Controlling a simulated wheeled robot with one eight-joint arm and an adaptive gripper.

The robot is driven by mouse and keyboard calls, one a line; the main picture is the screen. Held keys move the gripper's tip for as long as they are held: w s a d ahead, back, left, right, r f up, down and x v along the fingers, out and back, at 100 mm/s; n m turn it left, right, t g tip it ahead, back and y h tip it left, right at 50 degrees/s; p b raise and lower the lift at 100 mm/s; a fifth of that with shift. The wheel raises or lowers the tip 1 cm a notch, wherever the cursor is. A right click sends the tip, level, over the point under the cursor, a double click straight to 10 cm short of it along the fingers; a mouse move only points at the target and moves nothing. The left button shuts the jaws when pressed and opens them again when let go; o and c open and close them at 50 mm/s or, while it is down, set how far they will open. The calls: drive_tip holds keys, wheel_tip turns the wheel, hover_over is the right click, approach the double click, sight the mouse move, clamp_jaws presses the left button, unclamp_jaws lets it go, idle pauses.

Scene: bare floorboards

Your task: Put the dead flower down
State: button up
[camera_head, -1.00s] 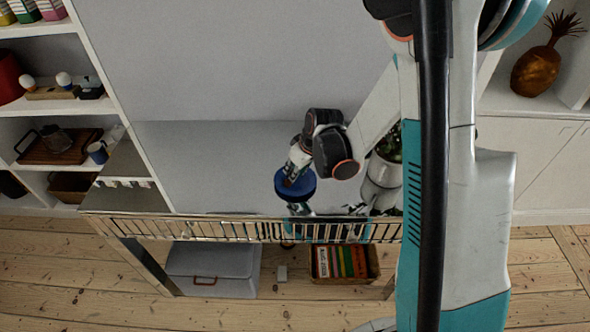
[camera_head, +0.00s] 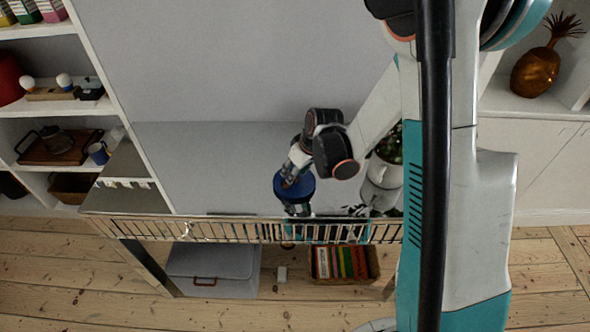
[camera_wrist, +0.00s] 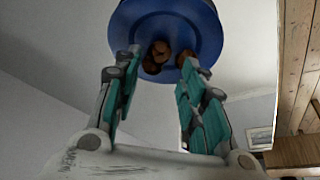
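My gripper (camera_wrist: 155,100) shows in the wrist view with its two teal-padded fingers spread and nothing seen between them. Just past the fingertips is a round blue dish-like thing (camera_wrist: 205,30) with several brown round things (camera_wrist: 158,52) inside. One brown piece shows close to the right fingertip; I cannot tell whether they touch. In the head view the blue thing (camera_head: 293,189) sits directly below my gripper (camera_head: 291,179), by the table's railed edge. I cannot make out a dead flower for certain in either view.
A grey can (camera_head: 381,188) with a green plant (camera_head: 390,146) stands to the right, partly behind my arm. A metal railing (camera_head: 250,231) runs along the table edge. A grey box (camera_head: 213,270) and a crate of books (camera_head: 342,263) are below. The tabletop (camera_head: 215,165) is clear to the left.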

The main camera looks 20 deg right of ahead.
drive_tip(key=s+r+m+p, duration=0.1)
drive_tip(key=s+r, duration=0.3)
drive_tip(key=r, duration=0.3)
drive_tip(key=s+d+r+m+t+h+p, duration=0.1)
drive_tip(key=s+r, duration=0.3)
drive_tip(key=r, duration=0.3)
drive_tip(key=s+r+p, duration=0.1)
drive_tip(key=s+r, duration=0.3)
drive_tip(key=r, duration=0.3)
drive_tip(key=s+r+m+t, duration=0.1)
drive_tip(key=s+r, duration=0.1)
drive_tip(key=s, duration=0.3)
drive_tip(key=s+r+m+t+h, duration=0.1)
drive_tip(key=s+r+m, duration=0.1)
drive_tip(key=s, duration=0.4)
drive_tip(key=shift+s+r, duration=0.15)
drive_tip(key=shift+r, duration=0.65)
